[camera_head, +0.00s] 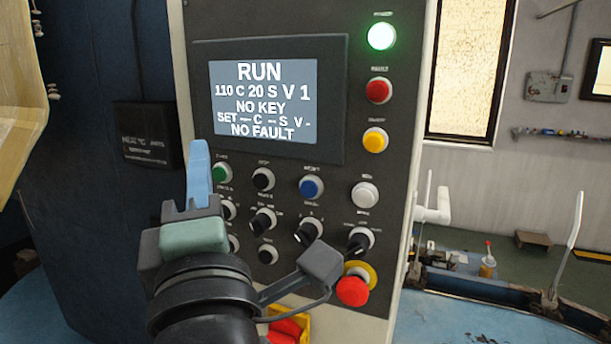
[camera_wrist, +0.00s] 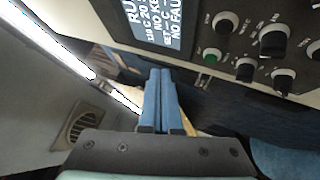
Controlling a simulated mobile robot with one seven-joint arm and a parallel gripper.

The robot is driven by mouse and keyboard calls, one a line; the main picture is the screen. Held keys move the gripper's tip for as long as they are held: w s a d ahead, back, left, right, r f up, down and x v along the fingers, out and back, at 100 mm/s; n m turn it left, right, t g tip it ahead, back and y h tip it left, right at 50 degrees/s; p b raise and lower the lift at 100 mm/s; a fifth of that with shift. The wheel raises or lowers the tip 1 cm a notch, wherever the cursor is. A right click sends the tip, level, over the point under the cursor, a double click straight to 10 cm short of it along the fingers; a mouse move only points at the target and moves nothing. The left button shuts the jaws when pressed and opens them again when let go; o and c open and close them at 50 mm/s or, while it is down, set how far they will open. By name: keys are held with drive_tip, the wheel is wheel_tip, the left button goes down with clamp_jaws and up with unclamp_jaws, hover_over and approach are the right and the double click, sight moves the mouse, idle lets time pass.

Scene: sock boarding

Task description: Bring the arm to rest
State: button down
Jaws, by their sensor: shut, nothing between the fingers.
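My gripper (camera_head: 199,165) is raised in front of the control panel (camera_head: 394,208), with its blue fingers pointing up. In the wrist view the two blue fingers (camera_wrist: 160,92) lie side by side, closed and empty. In the head view the fingertips overlap the panel's left edge, left of the green button (camera_head: 221,173). I cannot tell whether they touch anything. My wrist hides part of the panel's lower left.
The panel screen (camera_head: 263,101) reads RUN, NO KEY and NO FAULT. The green lamp (camera_head: 382,36) is lit. Several buttons and knobs surround my wrist, with a red mushroom button (camera_head: 352,291) at lower right. A dark label box (camera_head: 148,135) is on the left.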

drive_tip(key=s+d+r+m+t+h, duration=0.3)
drive_tip(key=d+r+m, duration=0.3)
drive_tip(key=m, duration=0.5)
drive_tip(key=s+d+r+m+t+h, duration=0.3)
drive_tip(key=s+d+r+m+h, duration=0.1)
drive_tip(key=m, duration=0.7)
drive_tip(key=shift+s+d+r+m, duration=0.3)
drive_tip(key=shift+s+d+r, duration=0.55)
drive_tip(key=shift+s+r, duration=0.05)
